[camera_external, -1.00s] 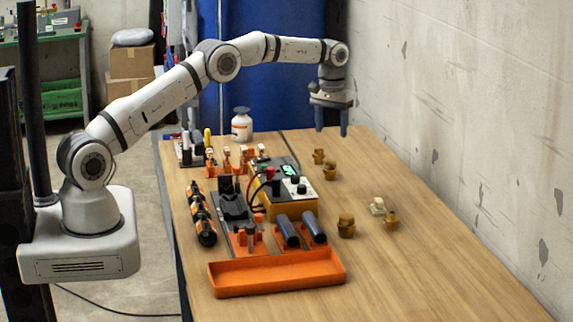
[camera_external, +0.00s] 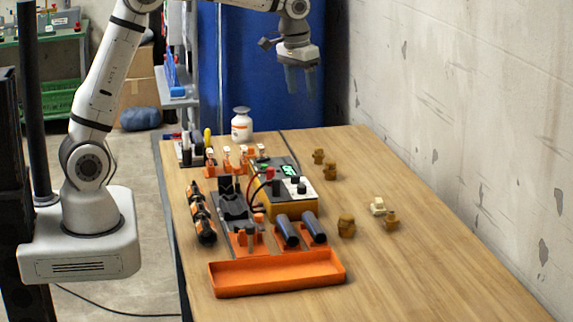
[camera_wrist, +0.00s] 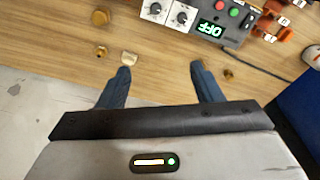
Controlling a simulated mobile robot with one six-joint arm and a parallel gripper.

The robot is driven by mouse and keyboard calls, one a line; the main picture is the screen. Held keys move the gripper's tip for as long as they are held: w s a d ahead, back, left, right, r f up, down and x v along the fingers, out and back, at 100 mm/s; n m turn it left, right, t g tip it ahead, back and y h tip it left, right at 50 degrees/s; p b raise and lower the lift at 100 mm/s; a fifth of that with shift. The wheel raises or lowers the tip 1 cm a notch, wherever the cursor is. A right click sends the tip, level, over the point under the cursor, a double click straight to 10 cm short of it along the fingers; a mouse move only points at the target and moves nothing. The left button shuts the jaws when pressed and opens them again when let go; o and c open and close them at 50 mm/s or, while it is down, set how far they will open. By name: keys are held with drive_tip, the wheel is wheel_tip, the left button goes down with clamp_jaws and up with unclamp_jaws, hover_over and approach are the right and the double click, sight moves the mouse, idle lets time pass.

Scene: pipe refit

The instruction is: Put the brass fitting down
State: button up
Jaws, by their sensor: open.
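Several brass fittings stand on the wooden table. In the external view two small ones, one fitting (camera_external: 319,156) and another (camera_external: 330,172), stand near the far end. A larger brass fitting (camera_external: 346,226) and a smaller one (camera_external: 391,221) stand nearer the front, beside a pale cream piece (camera_external: 378,206). The wrist view shows a brass fitting (camera_wrist: 101,17) and the pale piece (camera_wrist: 129,59) at upper left, and a small fitting (camera_wrist: 228,74) near the right finger. My gripper (camera_external: 301,80) is open and empty, fingers down, high above the table's far end. It also shows in the wrist view (camera_wrist: 160,75).
An orange tray (camera_external: 277,275) lies at the table's front. A yellow-grey control box (camera_external: 288,198), dark cylinders (camera_external: 302,229) and orange fixtures (camera_external: 230,170) fill the left half. A white bottle (camera_external: 241,125) stands at the back. The right side is mostly clear, with a wall beyond.

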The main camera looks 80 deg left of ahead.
drive_tip(key=s+d+f+m, duration=0.1)
drive_tip(key=s+d, duration=0.3)
drive_tip(key=s, duration=0.5)
drive_tip(key=s+d+f+m+t, duration=0.1)
drive_tip(key=s+d, duration=0.3)
drive_tip(key=s, duration=0.6)
drive_tip(key=s+d+f+m, duration=0.2)
drive_tip(key=s+d, duration=0.2)
drive_tip(key=s, duration=0.6)
drive_tip(key=shift+s+d+f+m, duration=0.15)
drive_tip(key=shift+s+m, duration=0.05)
drive_tip(key=shift+m, duration=0.2)
drive_tip(key=shift+o, duration=0.7)
